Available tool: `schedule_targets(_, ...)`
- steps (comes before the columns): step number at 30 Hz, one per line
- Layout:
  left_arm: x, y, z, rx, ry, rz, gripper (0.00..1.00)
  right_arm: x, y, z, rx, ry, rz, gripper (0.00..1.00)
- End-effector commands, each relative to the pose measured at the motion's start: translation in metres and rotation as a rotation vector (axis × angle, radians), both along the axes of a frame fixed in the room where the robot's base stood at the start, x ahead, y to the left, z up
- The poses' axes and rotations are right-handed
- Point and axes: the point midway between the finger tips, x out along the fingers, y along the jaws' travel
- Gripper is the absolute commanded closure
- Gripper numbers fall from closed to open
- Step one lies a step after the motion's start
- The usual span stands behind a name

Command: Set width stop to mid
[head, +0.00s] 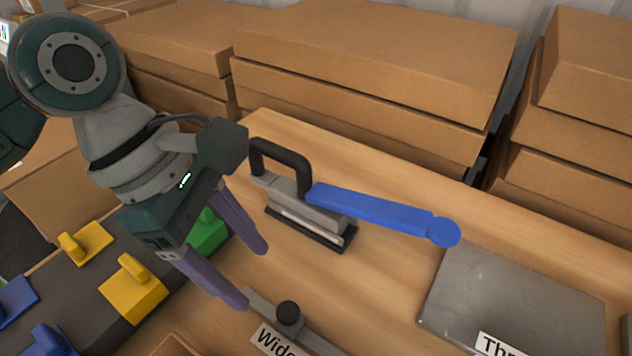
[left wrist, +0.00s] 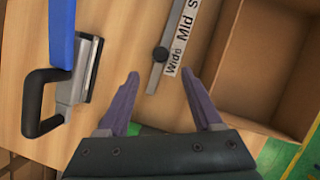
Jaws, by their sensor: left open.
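The width stop is a round black knob (head: 288,313) on a narrow grey rail (head: 318,343). In the left wrist view the knob (left wrist: 160,53) sits beside the label "Wide", near one end of the rail (left wrist: 172,32). The label strip (left wrist: 184,40) also reads "Mid" and the start of another word, cut off by the frame edge. My left gripper (head: 257,278) is open and empty, its purple fingers pointing down toward the table, close to the knob. In the left wrist view the knob lies ahead of the gap between the fingertips (left wrist: 160,78). My right gripper is not in view.
A grey sealer with a black handle (head: 283,152) and a blue lever (head: 375,208) stands behind the rail. A grey plate (head: 515,300) lies at right. Yellow blocks (head: 133,290) sit at left. An open brown box (left wrist: 265,65) is beside the labels. Cardboard boxes (head: 370,60) line the back.

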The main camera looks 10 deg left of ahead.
Motion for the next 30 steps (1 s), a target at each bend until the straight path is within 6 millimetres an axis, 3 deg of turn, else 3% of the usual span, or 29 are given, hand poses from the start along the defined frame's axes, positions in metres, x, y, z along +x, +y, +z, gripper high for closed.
schedule_targets(6,-0.001,-0.016,-0.041,0.001,0.002,-0.003,0.33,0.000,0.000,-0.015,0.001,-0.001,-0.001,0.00)
schedule_targets(13,0.001,-0.030,-0.073,0.001,-0.001,-0.004,0.33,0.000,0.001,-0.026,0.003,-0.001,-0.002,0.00)
schedule_targets(25,0.001,-0.034,-0.081,0.002,-0.003,-0.005,0.33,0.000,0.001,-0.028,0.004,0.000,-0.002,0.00)
schedule_targets(30,0.001,-0.034,-0.081,0.002,-0.003,-0.004,0.51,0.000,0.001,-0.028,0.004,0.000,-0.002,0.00)
